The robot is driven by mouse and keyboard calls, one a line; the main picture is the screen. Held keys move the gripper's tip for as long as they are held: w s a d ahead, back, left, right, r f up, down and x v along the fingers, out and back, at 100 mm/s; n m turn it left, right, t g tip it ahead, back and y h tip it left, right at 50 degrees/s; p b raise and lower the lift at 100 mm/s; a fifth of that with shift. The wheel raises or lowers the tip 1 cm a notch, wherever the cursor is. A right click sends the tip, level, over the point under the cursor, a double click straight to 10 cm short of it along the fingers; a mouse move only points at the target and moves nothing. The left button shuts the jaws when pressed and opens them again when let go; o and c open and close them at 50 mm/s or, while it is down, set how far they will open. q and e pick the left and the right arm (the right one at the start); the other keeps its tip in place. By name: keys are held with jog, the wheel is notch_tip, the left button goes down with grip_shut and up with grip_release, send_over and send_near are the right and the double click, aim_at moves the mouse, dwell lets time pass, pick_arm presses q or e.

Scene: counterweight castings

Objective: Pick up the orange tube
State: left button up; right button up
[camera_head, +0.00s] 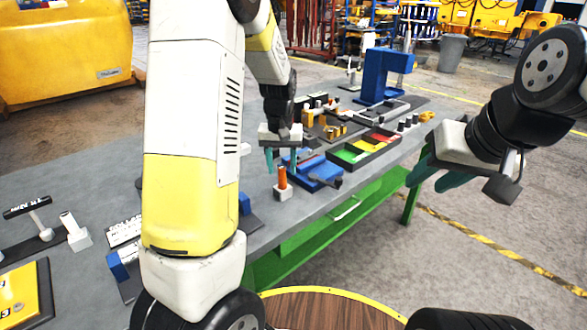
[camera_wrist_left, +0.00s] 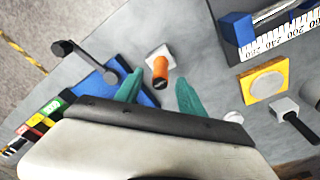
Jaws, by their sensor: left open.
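The orange tube (camera_head: 282,177) stands upright on a small white block (camera_head: 283,193) near the table's front edge. In the left wrist view, the orange tube (camera_wrist_left: 160,72) and its white block (camera_wrist_left: 157,53) show between and just beyond the fingertips. My left gripper (camera_head: 281,165) is open above the tube, its teal fingers pointing down on either side of it in the picture. I cannot tell whether the fingertips reach level with the tube's top. My right gripper (camera_head: 432,181) is open and empty, off to the right beyond the table's edge.
A sorting tray with green, yellow and red compartments (camera_head: 347,156) and a blue stand (camera_head: 374,77) are further back. A yellow plate (camera_wrist_left: 264,84) lies at the right in the wrist view.

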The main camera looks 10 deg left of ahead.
aim_at(282, 175)
pick_arm(q)
notch_tip(282, 175, down, 4)
jog(key=shift+w+r, duration=0.1)
jog(key=shift+w, duration=0.05)
grip_shut()
jog(key=shift+r, duration=0.1)
